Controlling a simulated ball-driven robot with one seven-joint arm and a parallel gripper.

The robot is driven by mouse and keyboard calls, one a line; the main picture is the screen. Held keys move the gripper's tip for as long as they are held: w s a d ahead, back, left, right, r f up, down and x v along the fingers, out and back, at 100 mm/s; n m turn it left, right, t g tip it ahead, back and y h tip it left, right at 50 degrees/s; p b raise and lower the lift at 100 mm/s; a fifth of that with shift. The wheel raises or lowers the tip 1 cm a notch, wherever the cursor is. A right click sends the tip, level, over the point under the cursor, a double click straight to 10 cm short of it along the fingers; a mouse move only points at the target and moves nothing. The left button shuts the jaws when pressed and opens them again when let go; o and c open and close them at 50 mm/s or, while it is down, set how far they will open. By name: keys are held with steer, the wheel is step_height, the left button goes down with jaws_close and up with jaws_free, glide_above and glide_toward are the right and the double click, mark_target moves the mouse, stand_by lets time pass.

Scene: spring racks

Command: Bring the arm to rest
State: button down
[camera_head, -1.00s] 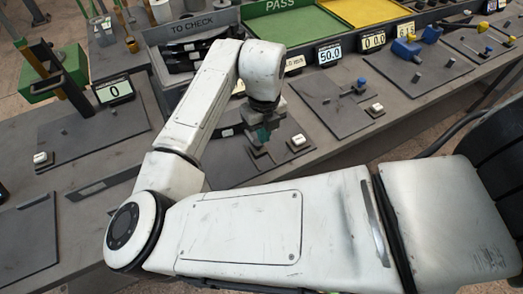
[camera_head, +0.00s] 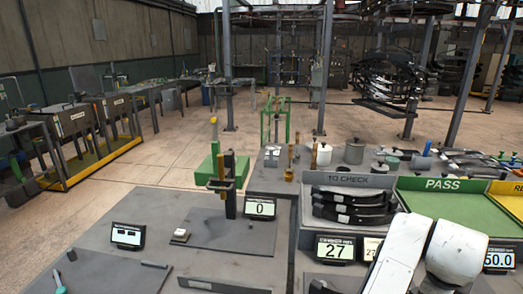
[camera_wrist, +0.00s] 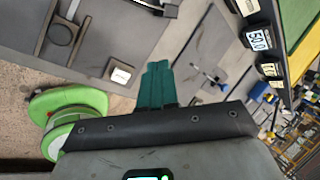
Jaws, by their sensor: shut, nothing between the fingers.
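My gripper (camera_wrist: 157,88) shows in the wrist view as two green fingers pressed together, with nothing between them. It hangs above the grey bench (camera_wrist: 190,60), apart from the things on it. In the head view only white links of my arm show at the lower right, and the gripper itself is out of the frame.
A TO CHECK tray (camera_head: 345,181) holds dark curved springs. A green PASS tray (camera_head: 445,205) stands to its right. Open floor (camera_head: 150,160) lies beyond the bench at left.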

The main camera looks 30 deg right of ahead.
steer(key=a+f+n, duration=0.2)
steer(key=n, duration=0.5)
steer(key=a+f+n+t, duration=0.1)
steer(key=a+f+n, duration=0.2)
steer(key=n, duration=0.4)
steer(key=s+a+f+n, duration=0.1)
steer(key=a+f+n, duration=0.2)
steer(key=n, duration=0.4)
steer(key=shift+f+n+t, duration=0.2)
steer(key=shift+n+t, duration=0.1)
steer(key=s+a+f+n+g+y, duration=0.1)
steer(key=s+a+f+n+y, duration=0.1)
steer(key=s+a+f+n, duration=0.3)
steer(key=s+a+f+n+g+y, duration=0.1)
steer(key=s+a+f+n+y, duration=0.2)
steer(key=a, duration=0.7)
step_height(320, 180, down, 2)
steer(key=s+n, duration=0.2)
steer(key=n, duration=0.1)
steer(key=shift+a, duration=0.4)
steer(key=c, duration=1.8)
jaws_free()
steer(key=shift+s, duration=0.1)
steer(key=shift+c, duration=0.2)
